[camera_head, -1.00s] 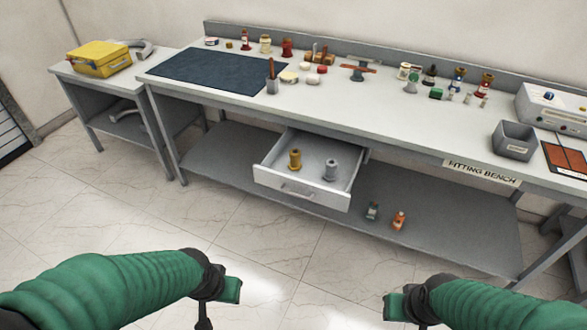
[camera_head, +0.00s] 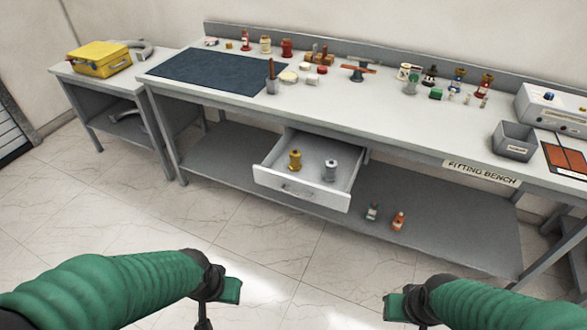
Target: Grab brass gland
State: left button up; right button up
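The brass gland (camera_head: 295,160) is a gold-coloured flanged piece standing upright in the open drawer (camera_head: 300,201) under the bench. A similar grey gland (camera_head: 331,170) stands to its right in the same drawer. My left gripper (camera_head: 222,298) is at the lower left, well in front of the drawer and apart from it. My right gripper (camera_head: 397,307) is at the lower right, also apart from everything. Only parts of both grippers show, so their finger opening cannot be made out.
The bench top (camera_head: 330,115) carries a dark mat (camera_head: 215,77), several small fittings and a grey bin (camera_head: 514,142). Two small bottles (camera_head: 372,211) (camera_head: 398,221) stand on the lower shelf. A yellow case (camera_head: 99,59) sits on the side table. The floor before the drawer is clear.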

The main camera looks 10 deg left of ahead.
aim_at(295, 166)
jog(key=i+j+z, duration=0.1)
jog(key=i+j, duration=0.2)
jog(key=i+j+z, duration=0.1)
jog(key=i+j, duration=0.45)
jog(key=j, duration=0.2)
jog(key=i+j+z, duration=0.15)
jog(key=i+j, duration=0.15)
jog(key=i+j+z, duration=0.1)
jog(key=i+j, duration=0.15)
jog(key=j, duration=0.2)
jog(key=i+j+z, duration=0.1)
jog(key=i+j, duration=0.15)
jog(key=j, duration=0.15)
jog(key=i+j+z, duration=0.1)
jog(key=i+j, duration=0.15)
jog(key=j, duration=0.2)
jog(key=i+j, duration=0.2)
jog(key=j, duration=0.25)
jog(key=z, duration=0.05)
